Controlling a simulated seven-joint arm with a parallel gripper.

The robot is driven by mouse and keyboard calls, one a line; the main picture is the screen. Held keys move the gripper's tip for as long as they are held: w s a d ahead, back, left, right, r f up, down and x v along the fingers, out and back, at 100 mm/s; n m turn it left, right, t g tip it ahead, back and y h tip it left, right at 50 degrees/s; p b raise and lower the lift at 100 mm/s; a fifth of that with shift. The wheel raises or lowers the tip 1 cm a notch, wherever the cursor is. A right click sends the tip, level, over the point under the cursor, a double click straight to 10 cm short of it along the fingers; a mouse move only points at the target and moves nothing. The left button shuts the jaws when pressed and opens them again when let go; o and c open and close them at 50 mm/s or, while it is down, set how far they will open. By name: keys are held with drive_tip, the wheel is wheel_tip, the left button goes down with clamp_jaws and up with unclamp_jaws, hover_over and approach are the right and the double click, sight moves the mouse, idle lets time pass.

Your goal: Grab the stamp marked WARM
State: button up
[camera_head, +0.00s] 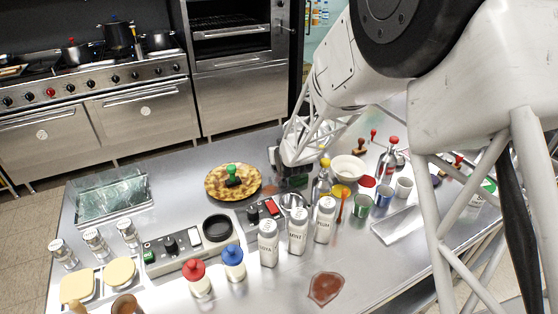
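No marking that reads WARM is legible in this view. A small brown-handled piece that looks like a stamp (360,147) stands at the far side of the counter, right of my gripper. A small red-topped piece (373,134) is just behind it, and another red one (458,160) is farther right, partly behind my arm. A green-knobbed piece (232,175) stands on a browned flatbread (222,187) left of my gripper. My gripper (290,178) is low over the middle of the counter, behind the shakers. Its fingers are hard to make out, and I cannot tell whether it holds anything.
White labelled shakers (298,232), a switch box (185,247), red-capped (197,279) and blue-capped (233,263) bottles crowd the front. A white bowl (348,168), cups (362,206) and a metal tray (398,226) lie right. A dark red puddle (325,288) is at the front.

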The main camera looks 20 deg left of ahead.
drive_tip(key=c, duration=0.9)
drive_tip(key=shift+r, duration=5)
